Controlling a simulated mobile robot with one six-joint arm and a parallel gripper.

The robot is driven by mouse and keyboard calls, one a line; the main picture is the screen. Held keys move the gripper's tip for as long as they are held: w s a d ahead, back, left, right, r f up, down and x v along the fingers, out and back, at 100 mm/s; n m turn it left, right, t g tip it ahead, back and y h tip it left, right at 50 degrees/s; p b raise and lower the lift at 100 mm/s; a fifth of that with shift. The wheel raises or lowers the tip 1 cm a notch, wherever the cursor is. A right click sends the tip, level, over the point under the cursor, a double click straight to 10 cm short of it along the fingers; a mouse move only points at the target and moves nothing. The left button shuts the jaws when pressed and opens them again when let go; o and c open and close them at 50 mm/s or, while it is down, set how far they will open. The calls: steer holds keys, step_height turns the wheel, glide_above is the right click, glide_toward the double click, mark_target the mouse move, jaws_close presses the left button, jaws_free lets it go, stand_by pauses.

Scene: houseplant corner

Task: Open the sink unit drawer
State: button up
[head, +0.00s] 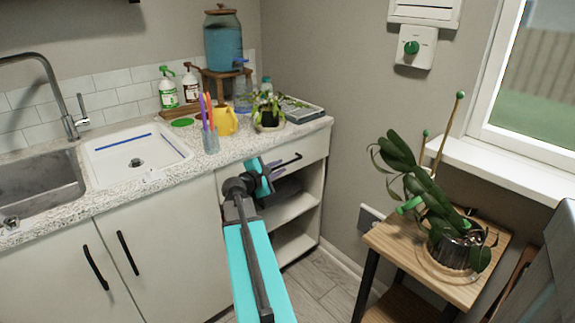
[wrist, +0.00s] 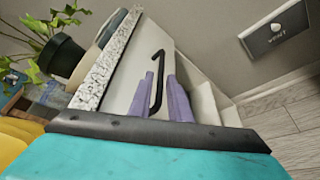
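The sink unit's white drawer (head: 313,148) is under the right end of the speckled counter, above open shelves, and looks shut. Its black bar handle (head: 287,161) shows just beyond my gripper (head: 277,172). In the wrist view, my gripper's two purple fingers (wrist: 160,82) are apart, with the black handle (wrist: 157,66) appearing between their tips. I cannot tell whether either finger touches it. The drawer front (wrist: 125,82) is partly hidden behind the left finger.
Open shelves (head: 290,208) lie below the drawer. Cupboard doors (head: 155,250) with black handles are to the left. A wooden plant stand (head: 395,245) with a potted plant stands at right. Floor (head: 325,280) is clear between. Pots and bottles stand on the counter (head: 225,157).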

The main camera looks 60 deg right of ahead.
mark_target(286, 164)
steer(key=shift+x, duration=4.2)
steer(key=shift+c, duration=0.3)
jaws_close()
